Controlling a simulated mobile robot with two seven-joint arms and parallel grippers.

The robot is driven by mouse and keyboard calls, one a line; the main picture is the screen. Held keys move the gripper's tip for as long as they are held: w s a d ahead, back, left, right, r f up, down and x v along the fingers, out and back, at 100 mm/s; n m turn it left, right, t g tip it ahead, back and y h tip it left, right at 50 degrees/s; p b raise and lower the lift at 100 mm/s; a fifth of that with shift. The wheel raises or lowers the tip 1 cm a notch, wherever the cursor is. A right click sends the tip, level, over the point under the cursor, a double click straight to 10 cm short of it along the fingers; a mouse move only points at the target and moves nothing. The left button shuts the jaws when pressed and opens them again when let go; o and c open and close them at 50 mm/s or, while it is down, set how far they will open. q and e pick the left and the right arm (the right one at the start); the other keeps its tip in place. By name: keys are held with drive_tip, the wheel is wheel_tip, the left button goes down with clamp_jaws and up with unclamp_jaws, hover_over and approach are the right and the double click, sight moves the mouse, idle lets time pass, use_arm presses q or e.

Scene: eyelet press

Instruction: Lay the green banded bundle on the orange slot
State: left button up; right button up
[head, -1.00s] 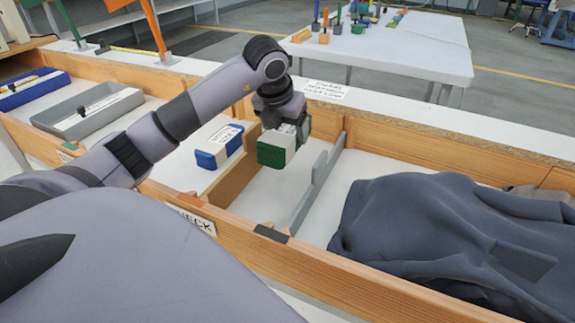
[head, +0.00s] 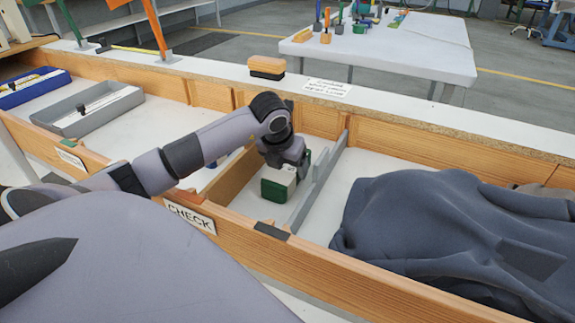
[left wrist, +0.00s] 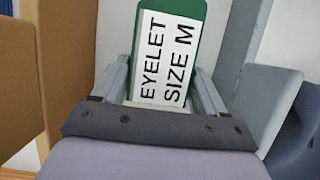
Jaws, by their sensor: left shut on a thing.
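The green bundle (head: 279,190) has a white band, and in the left wrist view its label (left wrist: 168,55) reads "EYELET SIZE M". My left gripper (left wrist: 165,92) is shut on it, with one finger on each side. The bundle is low in the narrow bay between a wooden divider (head: 232,175) and a grey divider (head: 318,183). I cannot tell whether it touches the white floor. My right gripper is not in view.
A front board carries a "CHECK" sign (head: 189,217). Dark cloth (head: 430,220) fills the bay to the right. A grey tray (head: 95,110) and a blue tray (head: 35,88) lie to the left. An orange and black block (head: 267,67) sits on the back ledge.

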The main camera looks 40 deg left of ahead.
use_arm(q)
drive_tip(key=o, duration=1.3)
drive_tip(key=shift+r, duration=0.15)
drive_tip(key=p+v, duration=0.1)
drive_tip(key=v, duration=1.1)
drive_tip(key=shift+p, duration=0.3)
